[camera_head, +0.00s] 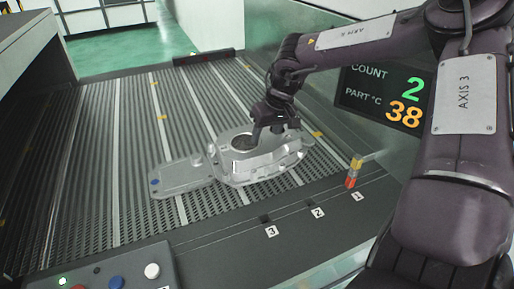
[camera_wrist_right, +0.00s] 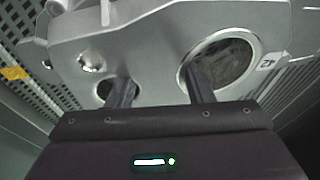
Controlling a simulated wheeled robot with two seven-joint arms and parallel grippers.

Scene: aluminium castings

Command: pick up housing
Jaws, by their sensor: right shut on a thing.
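The housing (camera_head: 268,167) is a grey aluminium casting with a round bore, on the ribbed conveyor near its front edge; whether it touches the belt I cannot tell. My right gripper (camera_head: 268,128) is above it, pointing down. In the right wrist view my right gripper (camera_wrist_right: 160,92) has one finger at the large round bore and the other at a smaller hole of the housing (camera_wrist_right: 145,58), shut on the metal between them. The fingertips are hidden in the holes. My left gripper is not in view.
A flat grey casting (camera_head: 180,178) with a blue dot adjoins the housing's left side. A red-orange post (camera_head: 353,172) stands near marker 1. A button panel (camera_head: 120,272) is at the lower left. A display (camera_head: 385,97) shows 2 and 38. The belt's left part is clear.

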